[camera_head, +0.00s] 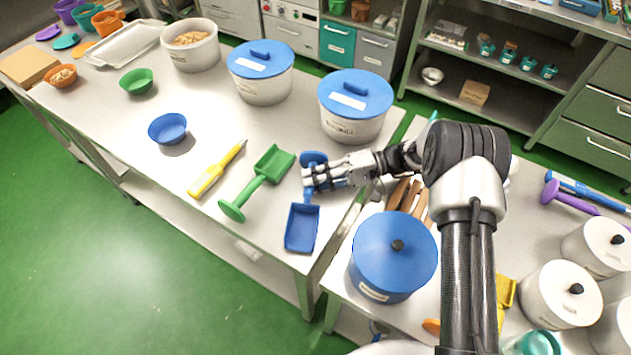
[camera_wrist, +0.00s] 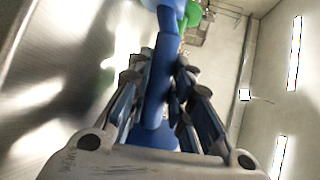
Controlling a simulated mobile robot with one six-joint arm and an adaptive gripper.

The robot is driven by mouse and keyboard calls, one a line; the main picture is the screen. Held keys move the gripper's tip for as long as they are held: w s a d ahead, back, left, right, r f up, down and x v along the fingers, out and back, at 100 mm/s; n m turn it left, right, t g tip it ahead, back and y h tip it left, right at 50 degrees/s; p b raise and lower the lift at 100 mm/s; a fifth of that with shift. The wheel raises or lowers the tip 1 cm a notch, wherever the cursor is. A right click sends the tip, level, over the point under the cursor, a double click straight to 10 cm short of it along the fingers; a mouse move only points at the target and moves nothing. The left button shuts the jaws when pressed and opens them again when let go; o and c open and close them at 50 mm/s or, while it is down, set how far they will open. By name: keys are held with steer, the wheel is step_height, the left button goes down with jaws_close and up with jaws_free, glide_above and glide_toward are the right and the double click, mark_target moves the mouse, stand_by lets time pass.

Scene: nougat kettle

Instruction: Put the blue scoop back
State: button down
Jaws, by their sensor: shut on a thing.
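The blue scoop (camera_head: 301,228) is at the right end of the left steel table in the head view. Its square pan points toward the front edge and its grip end shows behind my gripper. My gripper (camera_head: 309,179) is shut on the scoop's handle. In the wrist view the blue handle (camera_wrist: 160,85) runs between the fingers of my gripper (camera_wrist: 160,95). Part of the handle is hidden by the fingers. I cannot tell whether the pan touches the table.
A green scoop (camera_head: 258,183) and a yellow-handled tool (camera_head: 217,170) lie to the left. Blue-lidded pots (camera_head: 355,118) stand behind, and a blue pot (camera_head: 393,257) stands on the nearer right table. A small blue bowl (camera_head: 168,128) is farther left. Clear tabletop lies between these things.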

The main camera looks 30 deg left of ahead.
steer(key=c, duration=1.4)
jaws_free()
steer(key=shift+f, duration=0.25)
steer(key=shift+c, duration=0.2)
steer(key=shift+r, duration=0.1)
steer(key=shift+r, duration=0.15)
steer(key=p+v, duration=0.1)
steer(key=v, duration=1.1)
steer(key=shift+p, duration=0.3)
steer(key=shift+d, duration=0.1)
